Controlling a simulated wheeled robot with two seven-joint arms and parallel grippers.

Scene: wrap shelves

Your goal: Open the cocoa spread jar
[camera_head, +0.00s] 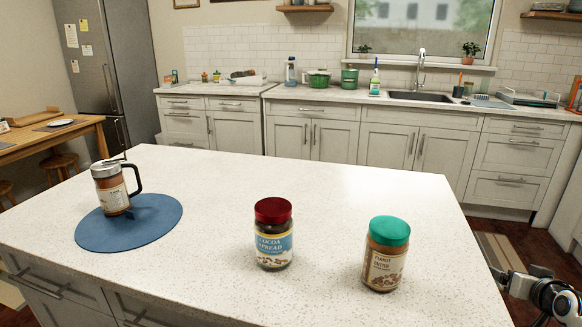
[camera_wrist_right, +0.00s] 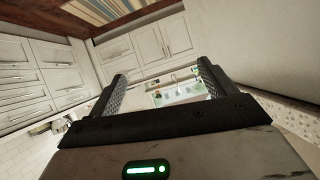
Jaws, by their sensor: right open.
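The cocoa spread jar (camera_head: 274,233) stands upright on the white speckled island, near the middle of the head view. Its dark red lid (camera_head: 273,210) is on it, and its blue and white label faces me. My right gripper (camera_wrist_right: 162,92) is open and empty in the right wrist view, with the far cabinets and counter seen beyond its fingers. Part of my right arm (camera_head: 545,295) shows at the lower right of the head view, off the island's right side and well away from the jar. My left gripper is not in view.
A peanut butter jar (camera_head: 385,254) with a green lid stands right of the cocoa jar. A handled jar-like mug (camera_head: 113,188) stands on a round blue mat (camera_head: 150,222) at the left. The island (camera_head: 330,190) is clear between and behind them.

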